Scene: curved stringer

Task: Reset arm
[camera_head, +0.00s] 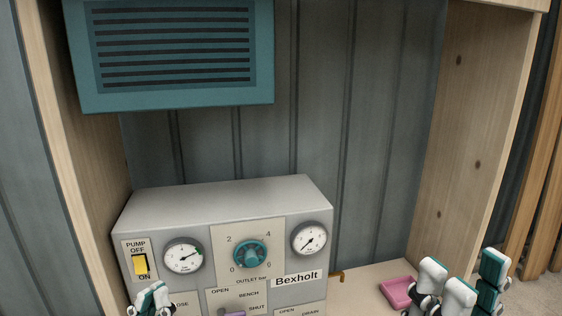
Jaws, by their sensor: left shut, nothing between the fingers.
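My left gripper (152,297) shows at the bottom edge, in front of the lower left of a grey panel box (225,195). It is shut, with nothing seen in it. My right arm's white and teal parts (458,294) show at the bottom right, beside a pink tray (398,291). The right gripper's fingers cannot be made out clearly there. The lower part of both arms is cut off by the picture's edge.
A teal louvred unit (170,100) hangs above. Wooden side walls (478,130) bound the bay. Space above the box is free.

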